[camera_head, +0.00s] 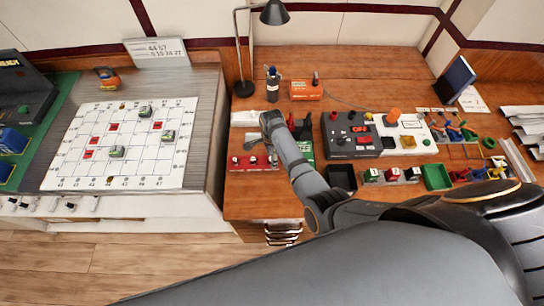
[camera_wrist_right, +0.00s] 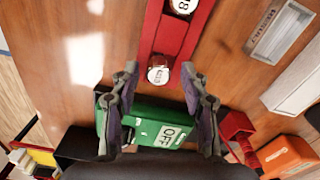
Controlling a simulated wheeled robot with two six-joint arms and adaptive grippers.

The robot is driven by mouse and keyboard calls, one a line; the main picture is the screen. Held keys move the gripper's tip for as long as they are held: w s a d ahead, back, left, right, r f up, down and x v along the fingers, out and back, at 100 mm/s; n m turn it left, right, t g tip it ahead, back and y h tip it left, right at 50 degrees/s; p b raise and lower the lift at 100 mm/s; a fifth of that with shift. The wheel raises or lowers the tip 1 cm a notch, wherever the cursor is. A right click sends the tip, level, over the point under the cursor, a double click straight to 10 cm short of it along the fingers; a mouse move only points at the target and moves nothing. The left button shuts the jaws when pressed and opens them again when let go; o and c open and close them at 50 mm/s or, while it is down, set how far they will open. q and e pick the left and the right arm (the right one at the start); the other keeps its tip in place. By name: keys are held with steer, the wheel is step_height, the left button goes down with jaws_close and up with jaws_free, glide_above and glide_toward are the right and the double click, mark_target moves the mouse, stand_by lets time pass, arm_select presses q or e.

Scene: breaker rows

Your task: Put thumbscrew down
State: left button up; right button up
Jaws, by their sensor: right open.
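A small round white-topped knob with dark lettering (camera_wrist_right: 158,75), likely a thumbscrew, stands on a red strip (camera_wrist_right: 172,38) in the right wrist view. A second such knob (camera_wrist_right: 182,6) is farther up that strip. In the head view the red strip (camera_head: 254,162) lies near the desk's left front, with several small knobs on it. My right gripper (camera_wrist_right: 160,70) is open, its fingertips on either side of the nearer knob in the picture; nothing is clearly held, and contact cannot be told. In the head view my right arm partly hides this area. My left gripper is out of view.
A green block marked OFF (camera_wrist_right: 160,124) lies below the fingertips in the wrist view. A dark switch panel (camera_head: 350,134), black tray (camera_head: 341,178) and green bin (camera_head: 437,177) stand to the right. A lamp (camera_head: 243,88) stands behind. Bare wood lies left of the strip in the wrist view.

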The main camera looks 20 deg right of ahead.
steer(key=shift+r, duration=0.25)
step_height(320, 180, up, 12)
steer(key=p, duration=1)
steer(key=shift+f, duration=0.1)
